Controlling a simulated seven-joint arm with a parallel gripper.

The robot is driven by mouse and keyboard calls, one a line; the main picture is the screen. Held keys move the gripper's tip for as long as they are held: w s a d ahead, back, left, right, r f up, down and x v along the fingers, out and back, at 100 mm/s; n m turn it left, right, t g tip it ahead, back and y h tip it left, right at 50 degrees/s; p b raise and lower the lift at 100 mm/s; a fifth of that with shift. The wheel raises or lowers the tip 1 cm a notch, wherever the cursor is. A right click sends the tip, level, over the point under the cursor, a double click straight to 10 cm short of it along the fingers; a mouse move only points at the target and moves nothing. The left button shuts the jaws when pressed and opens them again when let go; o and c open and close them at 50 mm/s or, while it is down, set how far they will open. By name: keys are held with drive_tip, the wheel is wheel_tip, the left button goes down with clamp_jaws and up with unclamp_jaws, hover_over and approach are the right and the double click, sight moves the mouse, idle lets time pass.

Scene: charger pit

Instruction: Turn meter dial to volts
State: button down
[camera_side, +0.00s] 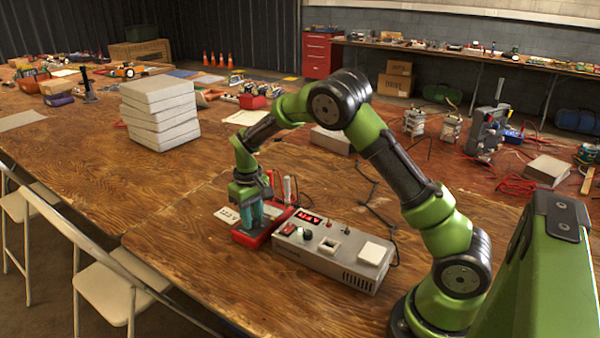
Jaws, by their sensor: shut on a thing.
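A red meter (245,239) lies on the wooden table, left of a grey box. My gripper (250,222) points down over the meter with its teal fingers at the meter's face. The fingers look shut on the meter's dial, which they hide. I cannot make out the dial's setting or markings from here.
The grey box (335,252) with a red lit display, knobs and a white square pad stands close to the right of the meter. White probes (287,190) stand behind it. A printed card (229,215) lies left of the meter. A stack of pale blocks (160,112) stands farther back. The table front-left is clear.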

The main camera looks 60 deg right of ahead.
drive_tip(key=m, duration=0.5)
drive_tip(key=shift+m, duration=2.4)
drive_tip(key=c, duration=0.9)
unclamp_jaws()
wheel_tip(320, 180, up, 17)
